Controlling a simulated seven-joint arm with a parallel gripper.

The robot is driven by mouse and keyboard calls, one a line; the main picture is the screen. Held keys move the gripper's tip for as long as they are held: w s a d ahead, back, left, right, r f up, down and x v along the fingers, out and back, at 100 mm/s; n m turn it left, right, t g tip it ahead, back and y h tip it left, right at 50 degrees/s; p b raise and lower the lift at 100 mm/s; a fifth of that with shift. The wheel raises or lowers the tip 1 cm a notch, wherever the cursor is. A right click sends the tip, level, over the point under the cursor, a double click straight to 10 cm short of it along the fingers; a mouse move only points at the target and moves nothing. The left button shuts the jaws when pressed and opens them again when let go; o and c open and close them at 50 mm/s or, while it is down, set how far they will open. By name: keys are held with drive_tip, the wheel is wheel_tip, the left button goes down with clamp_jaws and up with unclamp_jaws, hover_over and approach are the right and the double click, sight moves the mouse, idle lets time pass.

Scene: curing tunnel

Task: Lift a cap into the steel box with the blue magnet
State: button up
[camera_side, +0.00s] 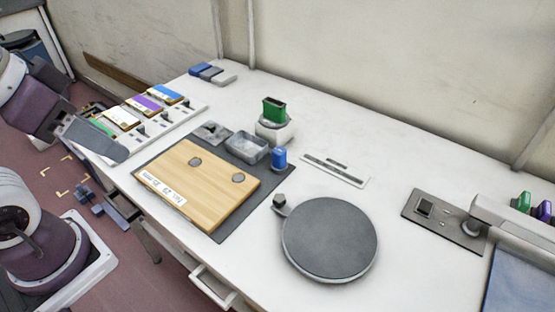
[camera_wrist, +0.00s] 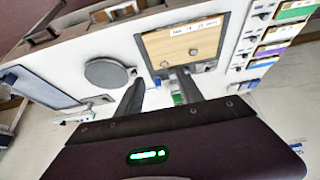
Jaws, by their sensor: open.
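Two round grey caps, one at left (camera_side: 194,162) and one at right (camera_side: 238,178), lie apart on the wooden board (camera_side: 190,195); they also show in the wrist view (camera_wrist: 194,53) (camera_wrist: 164,64). The open steel box (camera_side: 247,147) stands just behind the board; I see nothing in it. The blue magnet (camera_side: 279,158) stands upright right of the box. My gripper (camera_wrist: 160,77) is open and empty, its two dark fingers spread in the wrist view. It is apart from the caps and magnet. I cannot make out its fingertips in the side view.
A green block on a white stand (camera_side: 272,130) rises behind the box. A round grey disc (camera_side: 329,238) is right of the board. Coloured holders (camera_side: 150,104) line the left. A grey switch plate (camera_side: 445,219) is at right. The table behind the disc is mostly clear.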

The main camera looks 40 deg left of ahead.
drive_tip(key=shift+o, duration=0.5)
drive_tip(key=shift+o, duration=0.7)
